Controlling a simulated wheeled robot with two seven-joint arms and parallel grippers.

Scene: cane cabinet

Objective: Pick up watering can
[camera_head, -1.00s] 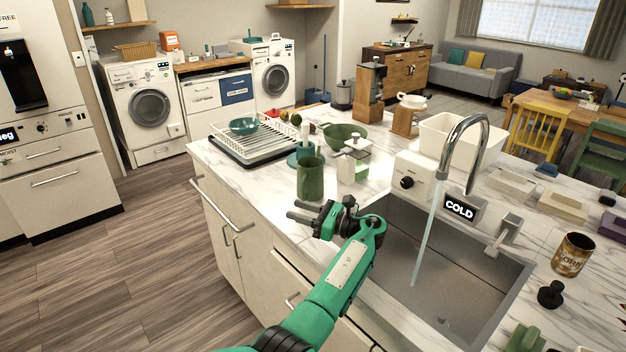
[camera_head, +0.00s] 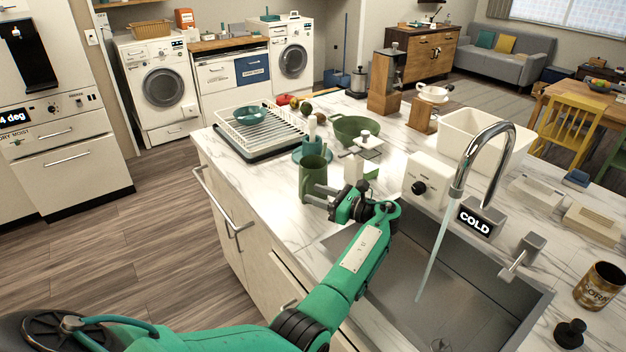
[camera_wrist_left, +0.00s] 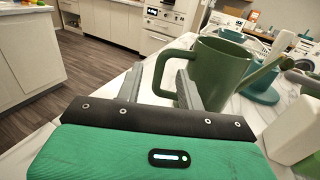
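The watering can is a dark green cylinder (camera_head: 313,180) standing upright on the marble counter near its left front edge. In the left wrist view the can (camera_wrist_left: 222,72) shows a loop handle toward me and a thin spout pointing right. My left gripper (camera_head: 316,194) is just in front of the can, low beside it. The can's lower part is partly hidden by the fingers. My right gripper is not in view.
A white soap dispenser (camera_head: 354,166) and a teal item (camera_head: 312,150) stand close to the can. A dish rack (camera_head: 258,136) is behind it. The sink (camera_head: 425,290) with a running tap (camera_head: 484,165) lies to the right. The floor at left is clear.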

